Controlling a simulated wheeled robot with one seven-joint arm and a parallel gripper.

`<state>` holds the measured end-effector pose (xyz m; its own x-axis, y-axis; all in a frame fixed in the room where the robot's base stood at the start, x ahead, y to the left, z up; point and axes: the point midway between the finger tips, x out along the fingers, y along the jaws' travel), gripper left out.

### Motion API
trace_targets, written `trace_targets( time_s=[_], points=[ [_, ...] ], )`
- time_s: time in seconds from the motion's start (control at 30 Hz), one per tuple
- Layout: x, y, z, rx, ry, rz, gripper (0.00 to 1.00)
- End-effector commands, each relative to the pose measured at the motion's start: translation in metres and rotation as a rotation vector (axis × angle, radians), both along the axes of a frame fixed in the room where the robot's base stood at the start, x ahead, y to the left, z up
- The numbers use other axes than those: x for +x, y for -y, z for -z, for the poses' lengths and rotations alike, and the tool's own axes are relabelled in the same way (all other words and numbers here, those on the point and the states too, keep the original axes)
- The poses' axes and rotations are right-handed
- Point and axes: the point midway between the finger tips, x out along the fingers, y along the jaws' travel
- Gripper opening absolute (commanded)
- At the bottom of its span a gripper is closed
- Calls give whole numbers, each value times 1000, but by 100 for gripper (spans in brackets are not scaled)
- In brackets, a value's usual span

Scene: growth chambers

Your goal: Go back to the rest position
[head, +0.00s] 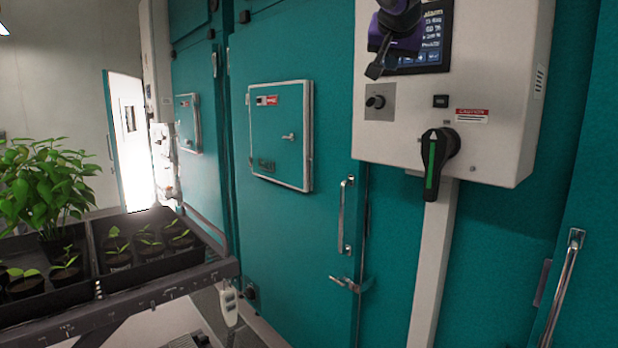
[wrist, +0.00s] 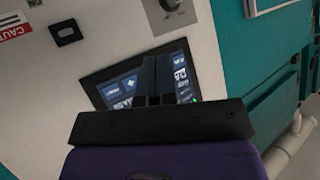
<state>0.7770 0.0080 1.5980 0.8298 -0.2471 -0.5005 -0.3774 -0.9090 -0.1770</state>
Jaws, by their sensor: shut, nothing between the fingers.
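My gripper (head: 376,70) is at the top of the head view, in front of the dark display screen (head: 434,40) of the white control box (head: 500,100). In the wrist view my gripper (wrist: 160,75) has its dark fingers together, with nothing between them. They cover part of the lit screen (wrist: 125,82). I cannot tell whether the fingertips touch the box.
Below the screen are a small knob (head: 375,102) and a black rotary handle (head: 437,160) with a green stripe, pointing down. Teal chamber doors (head: 290,230) stand behind. A tray of seedlings (head: 150,262) and a leafy plant (head: 45,190) are at the left.

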Motion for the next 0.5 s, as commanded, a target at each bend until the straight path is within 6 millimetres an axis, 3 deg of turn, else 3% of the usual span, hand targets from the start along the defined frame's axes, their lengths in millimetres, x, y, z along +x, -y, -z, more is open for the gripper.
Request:
trace_targets(
  time_s=[0.17, 0.3, 0.5],
  points=[
    [-61, 33, 37, -41, -129, -38, 0],
    [-124, 56, 82, -70, -258, -98, 0],
    [-214, 76, 156, -83, -422, -208, 0]
  ],
)
